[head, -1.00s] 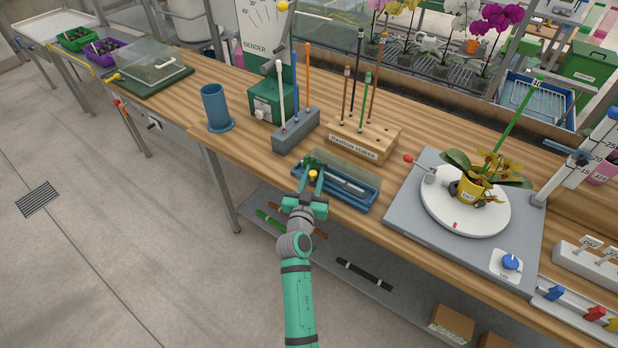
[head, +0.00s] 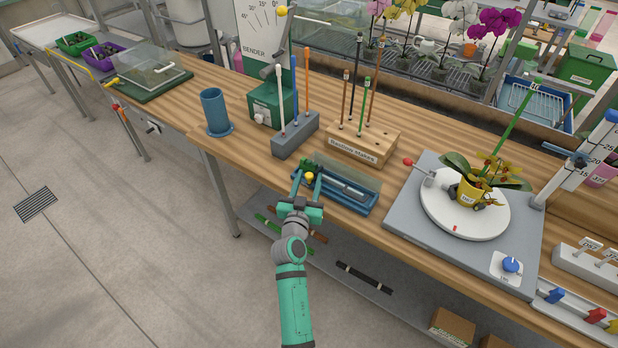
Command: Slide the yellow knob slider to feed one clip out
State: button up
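The clip dispenser is a blue tray (head: 357,208) with a clear cover and grey rods inside, near the bench's front edge in the head view. Its yellow knob (head: 309,177) shows at the tray's left end. My green gripper (head: 307,181) reaches in from the front, with one finger on each side of the knob. The fingers stand apart, and the knob shows between them. Whether a finger touches the knob is too small to tell. The slider under the knob is mostly hidden by my gripper. I see no loose clip outside the tray.
A grey holder with stakes (head: 296,137) and a wooden bamboo stakes block (head: 378,145) stand just behind the tray. On the right is a grey board (head: 420,220) with a turntable and potted orchid (head: 467,195).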

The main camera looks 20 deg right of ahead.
jog(key=v, duration=0.9)
jog(key=shift+s+a, duration=0.25)
jog(key=shift+s, duration=0.05)
jog(key=shift+f, duration=0.15)
jog(key=s+a+f+n+y, duration=0.2)
jog(key=s+a+f, duration=0.1)
jog(key=s, duration=0.4)
jog(key=s+a+f+n+y, duration=0.1)
jog(key=s+a+f+y, duration=0.1)
jog(key=s+a+f, duration=0.35)
jog(key=s+a+f+n+y, duration=0.1)
jog(key=s+f+n+y, duration=0.1)
jog(key=s, duration=0.7)
jog(key=s+a+r+y, duration=0.1)
jog(key=s+r, duration=0.3)
jog(key=s, duration=0.6)
jog(key=s+a+r+y, duration=0.1)
jog(key=s+a+r, duration=0.2)
jog(key=s, duration=0.8)
jog(key=shift+s+a+r+n, duration=0.2)
jog(key=shift+s+r+n, duration=0.15)
jog(key=shift+r, duration=0.35)
